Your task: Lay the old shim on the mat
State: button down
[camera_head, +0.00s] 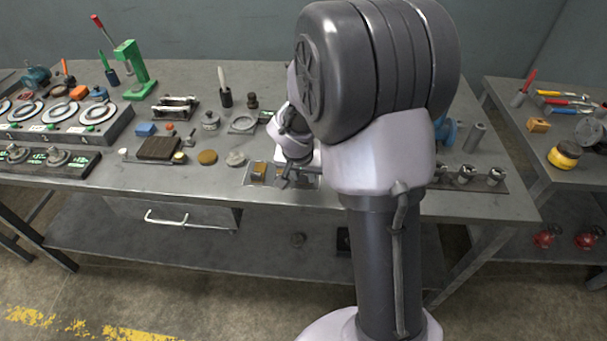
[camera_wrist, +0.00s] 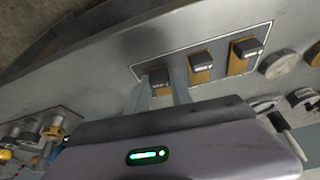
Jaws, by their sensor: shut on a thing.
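My gripper (camera_wrist: 163,82) is low over a thin-outlined grey panel (camera_wrist: 218,47) at the bench's front edge. Its two fingers stand either side of the leftmost brown piece with a dark block (camera_wrist: 160,76) on top, and are shut on it. The hand hides its lower part. Two similar pieces (camera_wrist: 200,62) (camera_wrist: 243,48) sit on the panel to the right. I cannot tell which part is the old shim. In the head view my gripper (camera_head: 288,176) is partly hidden by my arm. A dark brown slab (camera_head: 158,148), possibly the mat, lies left of the panel.
A tan disc (camera_head: 207,157) and a pale disc (camera_head: 236,158) lie between slab and panel. A rack of metal fittings (camera_head: 464,176) is at the right.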

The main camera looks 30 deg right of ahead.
jog(key=shift+f, duration=0.4)
jog(key=c, duration=1.1)
grip_release()
jog(key=shift+o, duration=0.2)
